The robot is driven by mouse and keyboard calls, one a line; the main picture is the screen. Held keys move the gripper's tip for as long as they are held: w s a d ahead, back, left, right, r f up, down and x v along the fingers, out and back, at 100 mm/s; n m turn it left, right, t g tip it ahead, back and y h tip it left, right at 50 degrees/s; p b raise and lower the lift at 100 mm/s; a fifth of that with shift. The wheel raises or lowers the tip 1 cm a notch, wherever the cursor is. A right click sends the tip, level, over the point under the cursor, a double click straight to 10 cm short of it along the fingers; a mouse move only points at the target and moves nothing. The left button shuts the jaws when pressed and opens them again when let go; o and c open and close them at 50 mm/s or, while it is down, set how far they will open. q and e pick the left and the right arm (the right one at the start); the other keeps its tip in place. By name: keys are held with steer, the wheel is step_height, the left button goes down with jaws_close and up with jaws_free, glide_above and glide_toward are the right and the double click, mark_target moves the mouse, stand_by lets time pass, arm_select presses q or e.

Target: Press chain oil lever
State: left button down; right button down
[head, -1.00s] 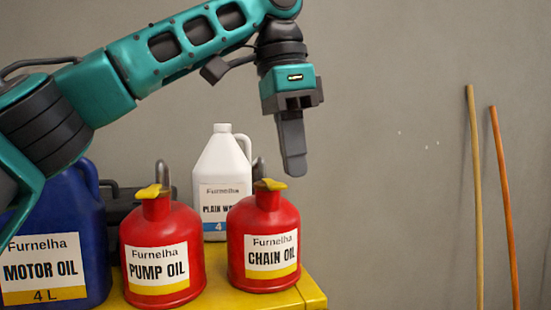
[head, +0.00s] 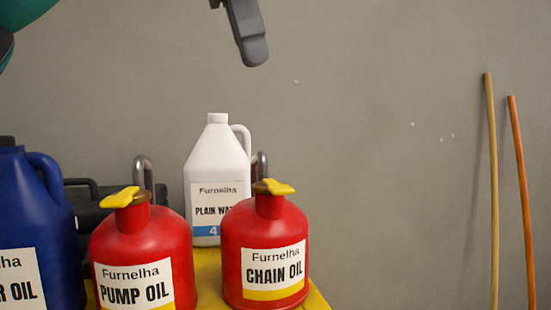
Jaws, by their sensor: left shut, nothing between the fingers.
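The chain oil can (head: 264,245) is a red bottle labelled "CHAIN OIL", standing upright at the right end of the yellow surface. Its yellow lever (head: 274,187) sits on top of the neck. My left gripper (head: 252,50) is at the top edge of the head view, its dark grey fingers shut and empty, pointing down. It is well above the lever, slightly to its left in the picture, and apart from it. Most of the left arm is out of view. My right gripper is not in view.
The similar red pump oil can (head: 143,250) stands to the left with its own yellow lever (head: 120,197). A white plain water jug (head: 217,160) stands behind. A blue motor oil jug (head: 28,225) is far left. Two poles lean on the wall at right. Space right of the chain oil is open.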

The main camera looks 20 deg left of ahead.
arm_select(q)
glide_above(283, 188)
steer(key=f, duration=0.8)
steer(key=a+f, duration=0.1)
steer(key=f, duration=0.2)
steer(key=shift+s+f, duration=0.2)
steer(key=shift+f, duration=0.2)
steer(key=shift+x, duration=0.85)
steer(key=shift+s+f, duration=0.1)
steer(key=shift+s, duration=0.1)
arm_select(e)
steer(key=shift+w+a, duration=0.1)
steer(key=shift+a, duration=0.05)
arm_select(q)
steer(key=shift+d, duration=0.1)
steer(key=shift+a, duration=0.25)
steer(key=shift+d, duration=0.1)
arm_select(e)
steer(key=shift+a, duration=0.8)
